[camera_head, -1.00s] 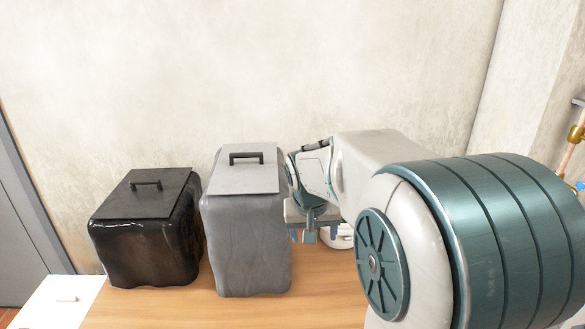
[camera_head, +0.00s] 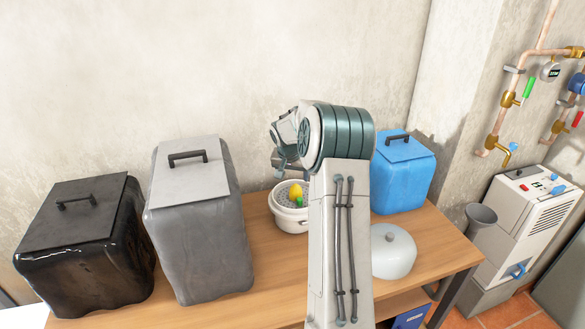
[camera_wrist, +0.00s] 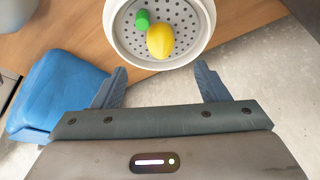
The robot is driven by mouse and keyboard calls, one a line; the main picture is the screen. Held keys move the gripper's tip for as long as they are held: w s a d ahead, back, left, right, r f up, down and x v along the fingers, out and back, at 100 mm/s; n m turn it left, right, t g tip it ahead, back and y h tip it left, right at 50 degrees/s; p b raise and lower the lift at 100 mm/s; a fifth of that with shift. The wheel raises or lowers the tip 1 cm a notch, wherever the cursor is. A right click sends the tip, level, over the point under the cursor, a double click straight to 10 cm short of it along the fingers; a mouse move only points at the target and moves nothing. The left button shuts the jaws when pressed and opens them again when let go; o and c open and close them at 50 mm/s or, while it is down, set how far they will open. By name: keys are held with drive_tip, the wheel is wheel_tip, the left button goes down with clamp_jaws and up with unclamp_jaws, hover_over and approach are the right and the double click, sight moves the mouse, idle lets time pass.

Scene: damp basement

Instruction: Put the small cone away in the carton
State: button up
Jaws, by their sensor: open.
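My gripper (camera_wrist: 161,70) is open, its two blue-grey fingers apart with nothing between them in the wrist view. In the head view my gripper (camera_head: 284,165) is partly hidden by my arm, close to a white perforated bowl (camera_head: 291,223). The bowl (camera_wrist: 119,52) lies just beyond the fingertips in the wrist view. It holds a yellow rounded object (camera_wrist: 161,41) and a small green one (camera_wrist: 142,19); the yellow one also shows in the head view (camera_head: 295,190). I cannot make out a small cone or a carton for certain.
Black (camera_head: 85,255), grey (camera_head: 200,250) and blue (camera_head: 402,175) lidded bins stand on the wooden table (camera_head: 268,262). A white domed lidded pot (camera_head: 392,252) sits at the right. A grey flared container (camera_head: 481,215) and a white machine (camera_head: 525,225) stand beyond the table's right end.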

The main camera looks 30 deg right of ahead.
sight(295, 188)
drive_tip(key=p+x, duration=0.2)
drive_tip(key=x, duration=0.9)
drive_tip(key=shift+f, duration=0.2)
drive_tip(key=c, duration=1.1)
